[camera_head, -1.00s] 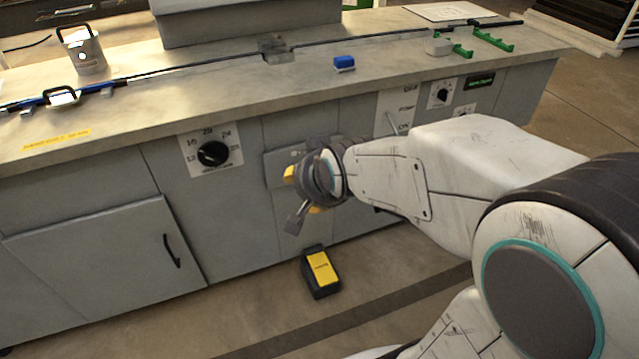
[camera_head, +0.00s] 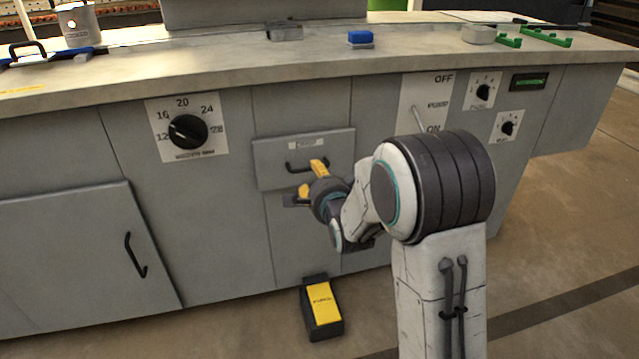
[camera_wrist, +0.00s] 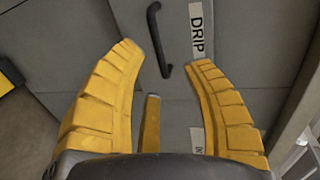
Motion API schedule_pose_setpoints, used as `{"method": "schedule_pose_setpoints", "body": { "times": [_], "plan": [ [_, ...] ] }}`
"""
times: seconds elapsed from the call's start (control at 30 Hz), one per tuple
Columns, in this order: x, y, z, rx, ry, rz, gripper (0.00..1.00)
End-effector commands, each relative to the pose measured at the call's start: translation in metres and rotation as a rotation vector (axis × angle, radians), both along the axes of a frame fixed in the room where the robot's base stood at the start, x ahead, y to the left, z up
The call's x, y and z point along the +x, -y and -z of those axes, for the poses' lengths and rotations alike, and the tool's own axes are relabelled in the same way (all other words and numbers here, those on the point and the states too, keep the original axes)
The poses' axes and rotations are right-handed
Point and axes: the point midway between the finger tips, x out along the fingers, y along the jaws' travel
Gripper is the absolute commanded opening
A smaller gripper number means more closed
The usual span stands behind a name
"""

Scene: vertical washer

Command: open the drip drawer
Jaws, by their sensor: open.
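The drip drawer (camera_head: 271,150) is a grey front panel in the cabinet, with a small white label and a dark bar handle (camera_head: 293,166). In the wrist view, the handle (camera_wrist: 155,32) runs beside a "DRIP" label (camera_wrist: 201,28). My gripper (camera_head: 310,177) is just in front of and below the handle, partly hiding its right part. In the wrist view my gripper (camera_wrist: 166,56) is open, with yellow fingers spread. One end of the handle shows between the fingertips, and nothing is held. I cannot tell whether the fingers touch the drawer.
A black and yellow pedal (camera_head: 321,307) stands on the floor below the drawer. A temperature dial (camera_head: 188,132) is to the left and an OFF/ON switch (camera_head: 418,119) to the right. A cabinet door (camera_head: 75,250) is at the lower left. Open floor lies in front.

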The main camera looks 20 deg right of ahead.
Motion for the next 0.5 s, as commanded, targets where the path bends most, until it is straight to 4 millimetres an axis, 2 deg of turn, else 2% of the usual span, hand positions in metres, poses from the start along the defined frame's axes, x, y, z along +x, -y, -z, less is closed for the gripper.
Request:
{"method": "schedule_pose_setpoints", "body": {
  "times": [0.03,0.27,0.5],
  "plan": [
    [0.002,0.000,0.009,0.014,0.010,0.003,0.45],
    [0.014,0.000,0.015,0.044,0.032,0.010,0.45],
    [0.041,0.000,0.021,0.043,0.031,0.010,0.45]
  ]
}}
